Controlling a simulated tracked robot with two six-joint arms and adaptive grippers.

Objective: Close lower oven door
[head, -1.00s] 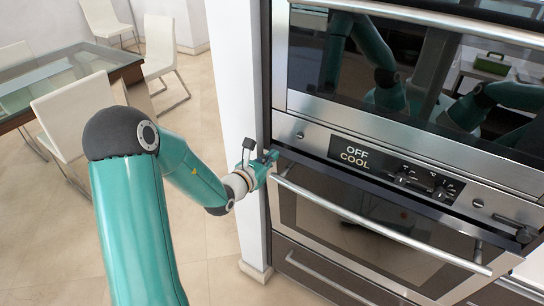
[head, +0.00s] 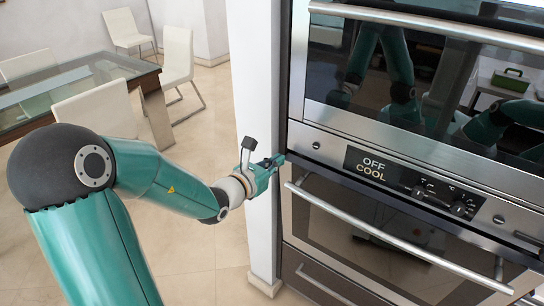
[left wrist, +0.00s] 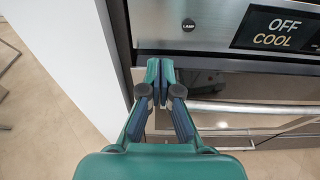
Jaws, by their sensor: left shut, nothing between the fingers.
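The lower oven door (head: 345,225) is dark glass in a steel frame with a long bar handle (head: 390,238). It looks shut or nearly shut under the control panel; a dark band runs along its top edge, and I cannot tell whether a small gap remains. My left gripper (head: 280,160) is at the upper left corner of this door, just below the panel. In the left wrist view its fingers (left wrist: 160,72) are together and empty, in front of the door's top left; contact is unclear. The handle (left wrist: 240,107) is right of and below the fingertips. My right gripper is out of view.
The upper oven (head: 430,80) has a closed glass door above the control panel (head: 400,180). A white pillar (head: 257,100) stands close beside my left gripper. A glass table (head: 80,80) and white chairs (head: 178,50) stand at the left, with open floor between.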

